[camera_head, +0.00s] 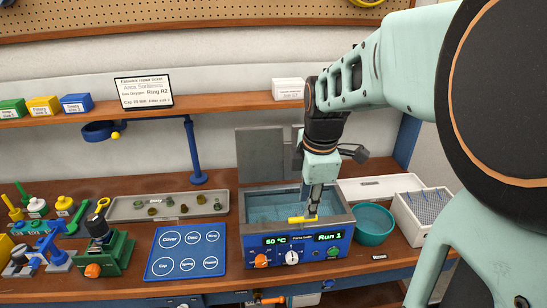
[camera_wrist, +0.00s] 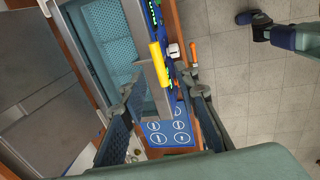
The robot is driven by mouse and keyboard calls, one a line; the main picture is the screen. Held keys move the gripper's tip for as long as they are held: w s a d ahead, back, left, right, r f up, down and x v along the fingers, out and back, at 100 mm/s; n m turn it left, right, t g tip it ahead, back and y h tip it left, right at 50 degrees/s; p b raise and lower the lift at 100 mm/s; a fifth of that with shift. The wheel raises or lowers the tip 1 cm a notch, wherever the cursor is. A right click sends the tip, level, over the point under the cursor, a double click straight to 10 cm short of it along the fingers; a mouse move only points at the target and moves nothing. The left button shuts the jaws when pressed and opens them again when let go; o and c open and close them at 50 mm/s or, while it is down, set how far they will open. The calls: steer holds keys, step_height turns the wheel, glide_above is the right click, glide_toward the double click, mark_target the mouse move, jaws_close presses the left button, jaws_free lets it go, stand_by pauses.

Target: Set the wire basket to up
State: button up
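The wire basket (camera_wrist: 118,50) shows in the wrist view as a perforated mesh surface inside the open bath, tinted teal. Its height in the bath is hard to judge. A yellow grip (camera_head: 302,219) sits at the bath's front rim; it also shows in the wrist view (camera_wrist: 158,65). The parts bath (camera_head: 340,231) is a blue-fronted box with lit displays reading 50 °C and Run 1. My gripper (camera_head: 313,207) points down over the front rim, close to the yellow grip. In the wrist view its fingers (camera_wrist: 163,95) are spread apart, with the grip ahead between them. Contact cannot be told.
A grey lid (camera_head: 262,155) stands raised behind the bath. A teal bowl (camera_head: 373,224) and a white perforated box (camera_head: 423,213) stand to the right. A blue labelled mat (camera_head: 187,277), a parts tray (camera_head: 125,208) and a green fixture (camera_head: 115,256) lie left. A shelf runs above.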

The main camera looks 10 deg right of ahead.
steer(key=f+b, duration=0.1)
steer(key=f, duration=0.1)
steer(key=w+f+b, duration=0.1)
steer(key=f+b, duration=0.1)
steer(key=f, duration=0.1)
steer(key=f+b, duration=0.2)
steer(key=shift+w+f, duration=0.3)
steer(key=shift+f, duration=0.05)
jaws_close()
steer(key=shift+r, duration=0.15)
